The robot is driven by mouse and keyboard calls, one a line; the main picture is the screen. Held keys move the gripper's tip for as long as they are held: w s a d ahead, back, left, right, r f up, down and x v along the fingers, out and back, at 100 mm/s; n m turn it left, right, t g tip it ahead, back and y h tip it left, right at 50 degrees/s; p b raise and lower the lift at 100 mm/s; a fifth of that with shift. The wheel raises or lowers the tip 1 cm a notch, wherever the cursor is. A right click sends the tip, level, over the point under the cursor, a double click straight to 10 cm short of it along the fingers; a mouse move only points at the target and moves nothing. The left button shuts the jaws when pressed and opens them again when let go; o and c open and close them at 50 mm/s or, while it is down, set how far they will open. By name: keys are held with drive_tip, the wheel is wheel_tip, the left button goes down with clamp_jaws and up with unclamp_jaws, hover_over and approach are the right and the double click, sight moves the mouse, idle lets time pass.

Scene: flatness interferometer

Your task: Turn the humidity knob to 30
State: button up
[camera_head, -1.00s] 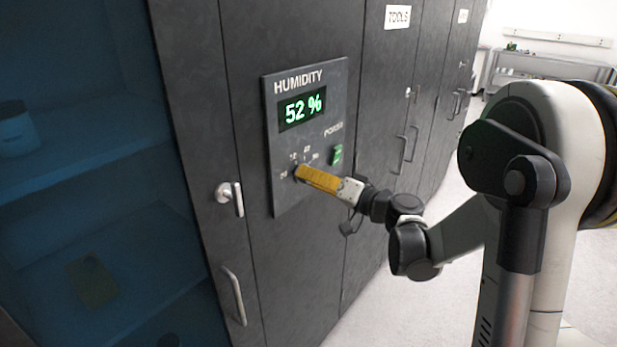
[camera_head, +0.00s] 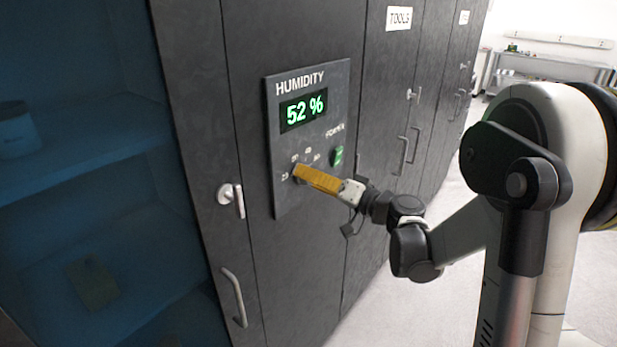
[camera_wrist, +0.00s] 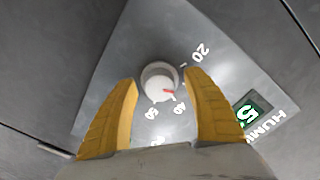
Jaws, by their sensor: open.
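The humidity knob (camera_wrist: 158,84) is a round pale dial with a red mark, seen in the wrist view. The red mark points to the lower right, roughly between the hidden part of the scale and the 40. The 20, 40 and 50 labels show; the right finger covers part of the scale. My gripper (camera_wrist: 163,82) is open, its yellow fingers on either side of the knob; I cannot tell whether they touch it. In the head view my gripper (camera_head: 297,172) is at the panel and hides the knob. The green display (camera_head: 303,110) reads 52 %.
The grey humidity panel (camera_head: 284,197) is on a dark cabinet. A green power switch (camera_head: 338,155) sits right of the knob. Door handles (camera_head: 235,297) stick out nearby. A blue-tinted glass cabinet (camera_head: 90,200) stands at left.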

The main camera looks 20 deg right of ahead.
drive_tip(key=v, duration=1.1)
drive_tip(key=shift+s+d, duration=0.2)
drive_tip(key=shift+s, duration=0.15)
drive_tip(key=s+a+f+g+h, duration=0.4)
drive_tip(key=s+a+g, duration=0.25)
drive_tip(key=a, duration=0.35)
drive_tip(key=s+d+f+n+h, duration=0.1)
drive_tip(key=s+h, duration=0.5)
drive_tip(key=s, duration=0.8)
drive_tip(key=shift+d+f+n+g+h, duration=0.3)
drive_tip(key=shift+d+f+n+g, duration=0.15)
drive_tip(key=shift+d+f, duration=0.55)
drive_tip(key=shift+r, duration=0.1)
